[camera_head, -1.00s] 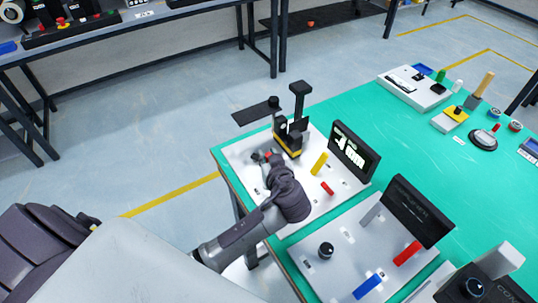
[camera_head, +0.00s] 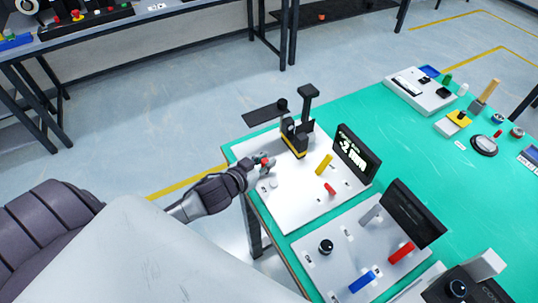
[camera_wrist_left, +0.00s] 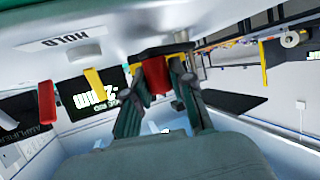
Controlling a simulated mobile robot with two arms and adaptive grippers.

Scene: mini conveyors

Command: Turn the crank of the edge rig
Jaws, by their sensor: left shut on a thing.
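The edge rig (camera_head: 310,200) is a white panel at the table's left corner. It carries a black and yellow unit (camera_head: 294,140), a yellow lever (camera_head: 324,163), a red lever (camera_head: 330,188) and a black display (camera_head: 357,154) with a lit figure. My left gripper (camera_head: 264,163) is at the rig's left edge, beside the black and yellow unit. It is shut on the red crank handle (camera_head: 265,160). In the left wrist view the red handle (camera_wrist_left: 155,75) sits between both fingers. The crank's arm is mostly hidden. My right gripper is not in view.
A second panel with a black knob (camera_head: 326,247), a blue lever (camera_head: 362,281) and a red lever (camera_head: 401,252) stands close by at the lower right. A white round button (camera_head: 273,184) is near my gripper.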

